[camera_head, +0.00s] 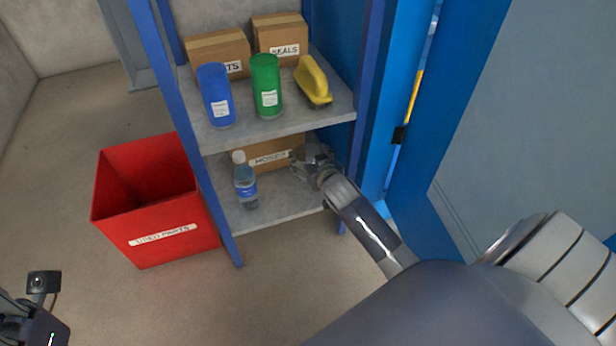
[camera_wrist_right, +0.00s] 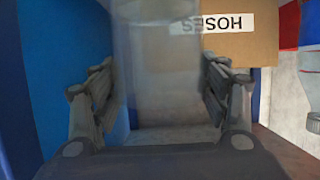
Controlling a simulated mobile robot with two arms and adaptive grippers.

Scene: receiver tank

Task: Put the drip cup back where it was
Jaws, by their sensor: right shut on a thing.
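My right gripper (camera_head: 308,165) reaches into the lower shelf bay at its right side, in front of the box marked HOSES (camera_head: 272,154). In the right wrist view its two fingers stand on either side of a pale, see-through cup (camera_wrist_right: 165,65), and the gripper is shut on it. The cup looks like the drip cup; in the head view I cannot make it out, as the gripper covers it. The HOSES box also shows behind the cup in the wrist view (camera_wrist_right: 235,48). Only part of my left wrist (camera_head: 35,315) shows at the bottom left; its fingers are not visible.
A clear bottle (camera_head: 245,182) stands on the lower shelf (camera_head: 275,208), left of the gripper. The upper shelf (camera_head: 230,138) holds a blue canister (camera_head: 215,95), a green canister (camera_head: 266,85), a yellow-handled thing (camera_head: 313,80) and boxes. A red bin (camera_head: 165,225) stands left.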

